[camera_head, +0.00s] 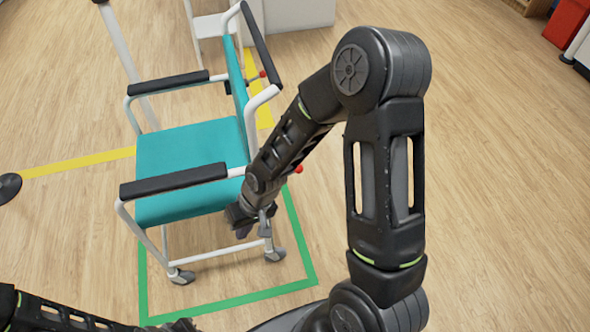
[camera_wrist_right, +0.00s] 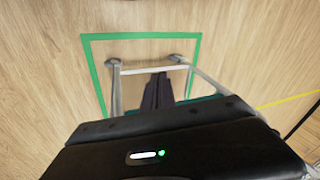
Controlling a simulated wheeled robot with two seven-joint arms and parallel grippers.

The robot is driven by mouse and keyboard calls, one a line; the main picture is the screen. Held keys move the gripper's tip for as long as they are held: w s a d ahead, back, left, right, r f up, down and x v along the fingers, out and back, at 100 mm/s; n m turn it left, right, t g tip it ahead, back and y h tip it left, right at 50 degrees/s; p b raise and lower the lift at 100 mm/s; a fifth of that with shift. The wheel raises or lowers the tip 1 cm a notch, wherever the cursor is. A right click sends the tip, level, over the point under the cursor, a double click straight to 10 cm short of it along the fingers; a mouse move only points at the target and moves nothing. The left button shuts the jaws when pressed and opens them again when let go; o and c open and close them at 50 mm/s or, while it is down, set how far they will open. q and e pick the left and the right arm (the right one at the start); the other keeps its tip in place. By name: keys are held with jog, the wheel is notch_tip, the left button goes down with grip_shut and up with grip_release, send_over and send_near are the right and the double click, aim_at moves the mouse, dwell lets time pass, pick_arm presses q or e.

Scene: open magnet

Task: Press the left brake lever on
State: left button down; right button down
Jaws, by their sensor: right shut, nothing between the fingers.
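A chair with a teal seat (camera_head: 190,155) and white frame stands in the head view, its back to the right. A red-tipped part (camera_head: 299,169) shows on its near side, another (camera_head: 263,73) on its far side; I cannot tell for sure which is the left brake lever. My right gripper (camera_head: 243,231) is shut and empty, low beside the chair's near rear, partly hidden by its own wrist. In the right wrist view its dark fingers (camera_wrist_right: 157,92) point down near the white lower bar (camera_wrist_right: 154,70); contact cannot be told. My left gripper is not visible.
Green floor tape (camera_head: 230,302) surrounds the chair's base. Casters (camera_head: 275,254) stand at the near side. The black near armrest (camera_head: 174,180) lies left of my right forearm. Yellow tape (camera_head: 80,163) crosses the floor.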

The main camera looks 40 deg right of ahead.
jog(key=w+d+r+m+t+h+b, duration=0.1)
jog(key=d+r+h+b, duration=0.4)
jog(key=d+r, duration=1.3)
jog(key=w+d+m+b, duration=0.1)
jog(key=w+b, duration=0.1)
jog(key=shift+d+m+t+b, duration=0.2)
jog(key=shift+m+t+b, duration=0.1)
jog(key=shift+t, duration=0.1)
jog(key=shift+w, duration=0.1)
jog(key=b+x, duration=0.1)
jog(key=x, duration=0.8)
jog(key=b+x, duration=0.1)
jog(key=x, duration=0.3)
jog(key=shift+s+d+f+b, duration=0.15)
jog(key=shift+s+f+b, duration=0.15)
jog(key=shift+f, duration=0.2)
